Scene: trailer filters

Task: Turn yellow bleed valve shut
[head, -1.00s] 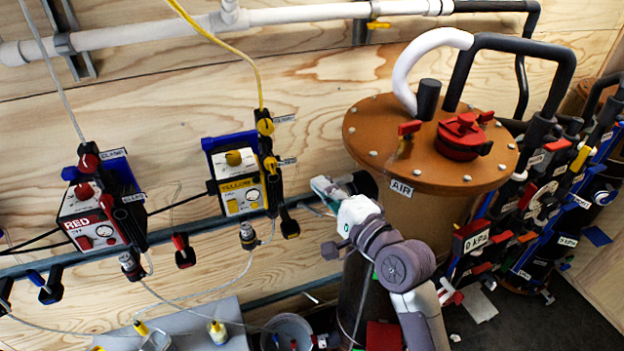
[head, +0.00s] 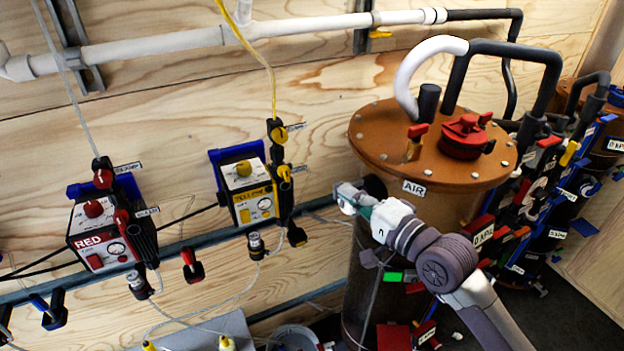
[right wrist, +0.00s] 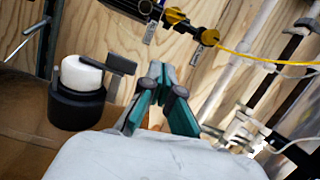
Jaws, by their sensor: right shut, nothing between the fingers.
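The yellow filter box (head: 252,205) is mounted on a rail on the wall in the head view. Beside it on its right are an upper valve (head: 278,133) and a middle valve (head: 284,172), both with yellow on them. A small dark valve (head: 296,235) hangs low right of the box; its handle angle is hard to tell. My right gripper (head: 345,190) is shut and empty, right of these valves and apart from them, in front of the tank. The right wrist view shows its fingers (right wrist: 158,80) together, with yellow valve parts (right wrist: 178,17) beyond. My left gripper is out of view.
The brown AIR tank (head: 400,215) stands close to my right gripper. The red filter box (head: 92,235) is on the wall at left. A rail (head: 180,248) and white pipe (head: 150,42) cross the wall. Bare wall lies between the yellow valves and my gripper.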

